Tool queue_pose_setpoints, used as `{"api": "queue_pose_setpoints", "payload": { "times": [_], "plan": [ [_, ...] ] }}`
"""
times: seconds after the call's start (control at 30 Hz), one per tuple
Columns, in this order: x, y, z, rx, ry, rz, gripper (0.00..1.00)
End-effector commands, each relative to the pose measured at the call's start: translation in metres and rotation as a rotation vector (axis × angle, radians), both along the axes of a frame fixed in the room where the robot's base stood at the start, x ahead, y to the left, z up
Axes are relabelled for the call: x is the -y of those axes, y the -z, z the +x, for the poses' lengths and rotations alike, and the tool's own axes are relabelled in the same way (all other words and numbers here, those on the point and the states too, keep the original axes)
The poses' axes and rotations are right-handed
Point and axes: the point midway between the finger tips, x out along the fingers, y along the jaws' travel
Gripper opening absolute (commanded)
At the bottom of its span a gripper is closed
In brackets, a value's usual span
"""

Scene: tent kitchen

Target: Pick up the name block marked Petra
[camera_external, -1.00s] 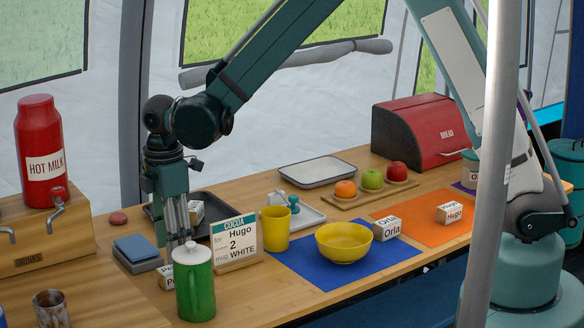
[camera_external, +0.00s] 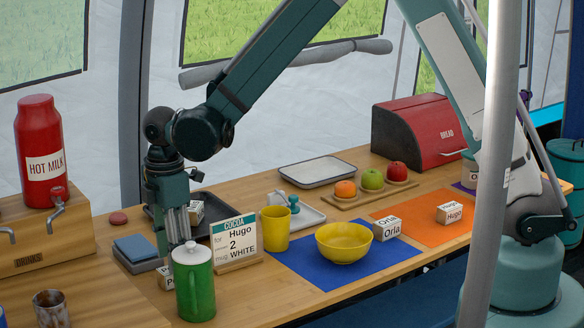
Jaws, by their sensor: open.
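A white and wooden name block (camera_external: 165,279) stands on the counter at the left, behind the green pot. Only the start of its lettering shows, a "P", which fits Petra; the pot and my gripper hide the rest. My gripper (camera_external: 170,250) points down with its fingers low at this block. The fingers are open, and I cannot tell whether they touch the block or lie on both sides of it.
The green pot (camera_external: 195,285) stands close in front of the block. The cocoa card (camera_external: 235,240) is to the right, and blue-grey cloths (camera_external: 136,248) to the left. Other name blocks are on the dark tray (camera_external: 213,228), by the bowl (camera_external: 344,243) and on the orange mat (camera_external: 420,226).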

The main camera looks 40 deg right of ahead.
Motion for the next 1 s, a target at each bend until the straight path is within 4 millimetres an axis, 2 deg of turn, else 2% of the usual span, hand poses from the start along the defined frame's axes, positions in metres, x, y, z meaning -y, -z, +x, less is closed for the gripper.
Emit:
{"api": "queue_pose_setpoints", "payload": {
  "times": [0.17,0.53,1.0],
  "plan": [
    [-0.001,0.009,0.001,0.000,0.000,0.000,0.41],
    [-0.001,0.047,0.001,0.000,0.000,0.000,0.41],
    [-0.001,0.052,0.001,0.000,0.000,0.000,0.41]
  ]
}}
